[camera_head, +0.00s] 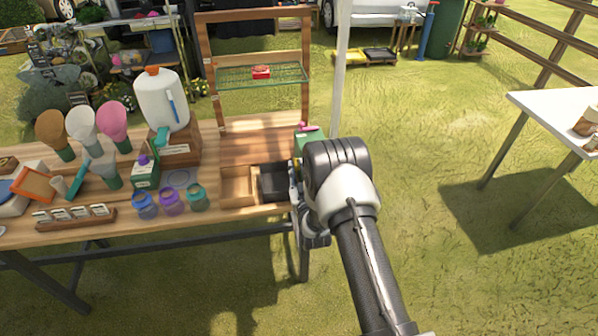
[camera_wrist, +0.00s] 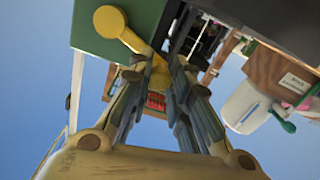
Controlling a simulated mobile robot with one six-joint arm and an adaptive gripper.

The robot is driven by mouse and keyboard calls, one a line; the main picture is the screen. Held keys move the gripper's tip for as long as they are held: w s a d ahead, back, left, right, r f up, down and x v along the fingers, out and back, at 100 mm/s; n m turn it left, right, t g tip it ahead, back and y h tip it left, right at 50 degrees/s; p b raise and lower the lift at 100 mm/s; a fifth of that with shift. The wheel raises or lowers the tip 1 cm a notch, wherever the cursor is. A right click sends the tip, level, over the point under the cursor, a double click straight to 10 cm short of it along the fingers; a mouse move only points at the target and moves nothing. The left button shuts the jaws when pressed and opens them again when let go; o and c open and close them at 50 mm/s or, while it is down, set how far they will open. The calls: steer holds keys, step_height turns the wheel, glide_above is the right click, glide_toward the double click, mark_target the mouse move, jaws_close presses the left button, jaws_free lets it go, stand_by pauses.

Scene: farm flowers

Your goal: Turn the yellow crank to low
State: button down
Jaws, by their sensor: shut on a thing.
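The yellow crank (camera_wrist: 112,24) shows in the wrist view on the face of a green box (camera_wrist: 88,36). Its round hub is at the upper left, and its arm slants down to the right to a yellow handle between my fingers. My gripper (camera_wrist: 158,66) is shut on this handle, with fingers on both sides of it. In the head view the green box (camera_head: 312,134) stands at the right end of the wooden table, and my arm covers much of it. The crank is hidden there, and my gripper is mostly hidden behind my wrist. I cannot read any setting marks.
The wooden table (camera_head: 130,222) holds a divided tray (camera_head: 238,188), several colored jars, a white jug (camera_head: 160,102) and scoop-like tools to the left. A wooden frame with a mesh shelf (camera_head: 285,75) stands behind. A white table (camera_head: 545,105) is at the right, with open grass between.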

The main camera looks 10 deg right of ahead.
steer(key=shift+a+f+n+b, duration=0.2)
steer(key=shift+f+n+b, duration=1.25)
steer(key=shift+n+b, duration=0.6)
steer(key=shift+n, duration=0.25)
steer(key=c, duration=1.4)
jaws_free()
steer(key=shift+c, duration=0.2)
steer(key=s, duration=1.2)
